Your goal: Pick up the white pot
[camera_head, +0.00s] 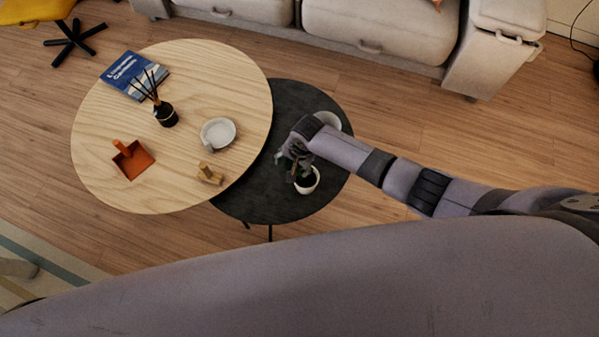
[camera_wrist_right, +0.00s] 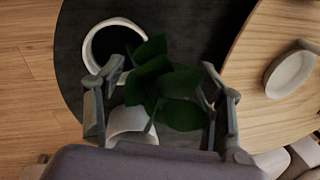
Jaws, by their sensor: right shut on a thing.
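The white pot (camera_head: 314,184) shows in the head view at the near right part of the black round table, with dark fill inside. A green plant (camera_head: 296,160) rises beside my right gripper (camera_head: 290,156). In the right wrist view, the white pot (camera_wrist_right: 88,50) is at the upper left, and the plant's leaves (camera_wrist_right: 165,85) lie between the two fingers of the right gripper (camera_wrist_right: 163,100). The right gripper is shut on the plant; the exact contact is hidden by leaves. I cannot tell whether the pot touches the table. My left gripper is not in view.
The black table (camera_head: 262,203) sits partly under the light wooden table (camera_head: 215,75). A white dish (camera_head: 333,120) is behind the gripper. The wooden table holds another white dish (camera_head: 218,133), a diffuser (camera_head: 165,115), a book (camera_head: 133,75), an orange object (camera_head: 133,160) and a small wooden object (camera_head: 209,175).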

